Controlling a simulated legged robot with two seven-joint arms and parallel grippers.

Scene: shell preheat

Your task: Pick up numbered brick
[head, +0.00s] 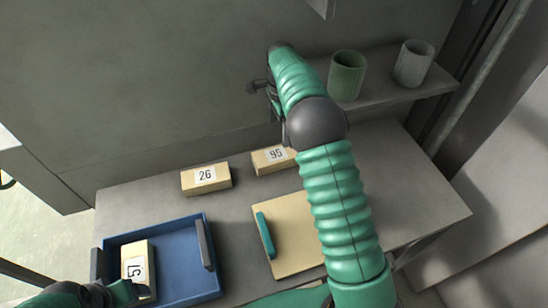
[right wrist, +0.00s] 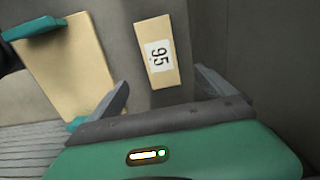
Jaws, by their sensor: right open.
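A tan brick labelled 95 (head: 270,159) lies on the grey table, partly hidden behind my right arm in the head view. It also shows in the right wrist view (right wrist: 158,52), beyond and between the spread fingers. My right gripper (head: 266,97) is open and empty, apart from that brick. A tan brick labelled 26 (head: 206,179) lies to the left of it. A third numbered brick (head: 138,257) lies in the blue tray (head: 178,270); its turned label is hard to read. My left gripper (head: 122,292) is at this brick's near end; its jaw state is unclear.
A tan board (head: 286,244) with a green handle (head: 265,235) lies right of the tray. A shelf (head: 400,92) behind the table holds a green cup (head: 347,75) and a grey cup (head: 413,63). The table's right side is clear.

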